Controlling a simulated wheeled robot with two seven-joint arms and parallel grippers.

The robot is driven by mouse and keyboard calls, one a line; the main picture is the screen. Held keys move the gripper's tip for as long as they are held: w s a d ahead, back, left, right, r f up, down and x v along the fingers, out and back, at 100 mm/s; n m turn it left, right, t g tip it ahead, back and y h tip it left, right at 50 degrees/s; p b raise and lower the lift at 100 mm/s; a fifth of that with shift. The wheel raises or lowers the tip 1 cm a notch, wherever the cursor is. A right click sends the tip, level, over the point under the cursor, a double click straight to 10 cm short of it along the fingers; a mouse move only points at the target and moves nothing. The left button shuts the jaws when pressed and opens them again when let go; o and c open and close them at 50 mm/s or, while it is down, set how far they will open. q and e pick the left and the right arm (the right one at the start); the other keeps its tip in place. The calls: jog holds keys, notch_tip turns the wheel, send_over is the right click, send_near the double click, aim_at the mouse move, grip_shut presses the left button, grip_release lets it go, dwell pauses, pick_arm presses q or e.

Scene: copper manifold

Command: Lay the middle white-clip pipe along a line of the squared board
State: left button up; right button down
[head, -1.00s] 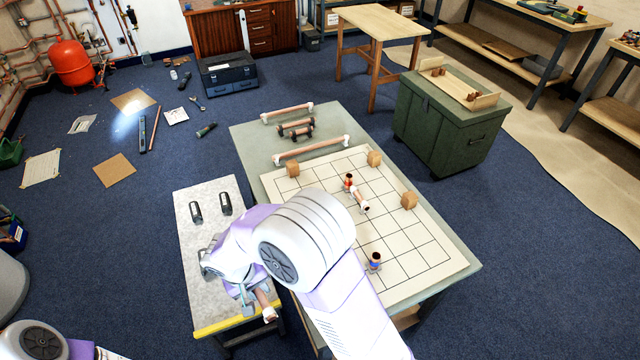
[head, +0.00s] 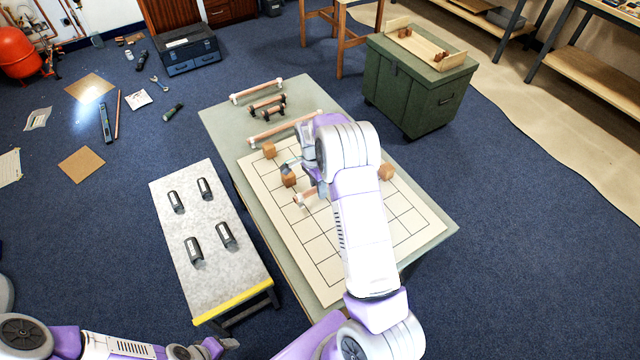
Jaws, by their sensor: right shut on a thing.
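My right gripper (head: 310,179) is over the squared board (head: 320,270), towards its back left part. It is shut on a short copper pipe (head: 307,196) with a white clip at its near end. The pipe's far part is hidden by the gripper, and I cannot tell whether it touches the board. The board has dark grid lines on a pale face and lies on a grey-green table. My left gripper (head: 224,347) is low at the bottom edge, away from the board, and its jaws are not clear.
Wooden blocks (head: 269,150) (head: 386,172) (head: 289,180) stand on the board. Two long white-ended pipes (head: 257,91) (head: 285,128) and dark-ended pieces (head: 267,105) lie behind it. A grey bench (head: 205,270) with several dark holders stands left. The board's front is clear.

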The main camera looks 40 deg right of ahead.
aim_at(321, 212)
jog(key=shift+d+f, duration=0.2)
jog(key=shift+d, duration=0.05)
jog(key=shift+f+b, duration=3.15)
jog(key=shift+f, duration=1.25)
jog(key=shift+f, duration=0.35)
jog(key=c, duration=0.8)
grip_release()
jog(key=shift+r+p, duration=2.85)
jog(key=shift+r, duration=1.65)
